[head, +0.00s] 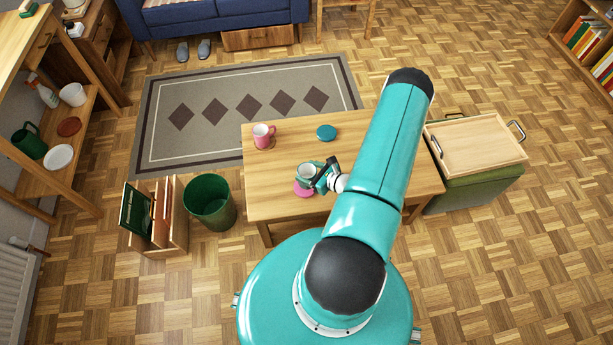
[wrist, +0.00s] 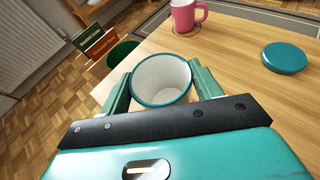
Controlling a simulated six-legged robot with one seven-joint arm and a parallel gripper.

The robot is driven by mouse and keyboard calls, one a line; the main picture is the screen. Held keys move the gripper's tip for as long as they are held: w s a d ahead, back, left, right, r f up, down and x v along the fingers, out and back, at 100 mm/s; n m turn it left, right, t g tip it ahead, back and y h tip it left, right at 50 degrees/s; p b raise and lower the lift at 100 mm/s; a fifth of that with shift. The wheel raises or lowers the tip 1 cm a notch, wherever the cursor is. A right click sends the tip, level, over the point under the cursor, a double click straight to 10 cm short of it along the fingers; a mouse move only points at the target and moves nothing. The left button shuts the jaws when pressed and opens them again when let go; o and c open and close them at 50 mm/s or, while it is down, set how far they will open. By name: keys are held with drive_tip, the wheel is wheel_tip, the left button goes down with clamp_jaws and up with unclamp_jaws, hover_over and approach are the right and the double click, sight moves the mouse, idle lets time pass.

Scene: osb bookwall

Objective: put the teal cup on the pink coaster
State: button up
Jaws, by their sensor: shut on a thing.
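The teal cup (wrist: 161,80), white inside with a teal rim, is held between the two fingers of my gripper (wrist: 160,92) in the wrist view. In the head view the cup (head: 305,172) is upright at the front left of the wooden table, and my gripper (head: 322,178) reaches it from the right. The pink coaster (head: 303,190) shows just below the cup in the head view, partly covered by the cup and gripper. Whether the cup touches the coaster cannot be told. The coaster is hidden in the wrist view.
A pink mug (head: 262,136) stands on a coaster at the table's (head: 370,165) back left. A teal coaster (head: 326,132) lies at the back middle. A green bin (head: 210,202) stands left of the table, and a wooden tray (head: 475,146) sits on a green stool at right.

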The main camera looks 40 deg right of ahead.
sight(306, 177)
drive_tip(key=shift+w+f, duration=0.2)
drive_tip(key=shift+f, duration=0.55)
drive_tip(key=shift+w+f, duration=0.2)
drive_tip(key=shift+f, duration=0.5)
drive_tip(key=shift+w+f, duration=0.2)
drive_tip(key=shift+f, duration=0.55)
drive_tip(key=shift+f, duration=0.15)
drive_tip(key=o, duration=1.1)
drive_tip(key=shift+o, duration=0.2)
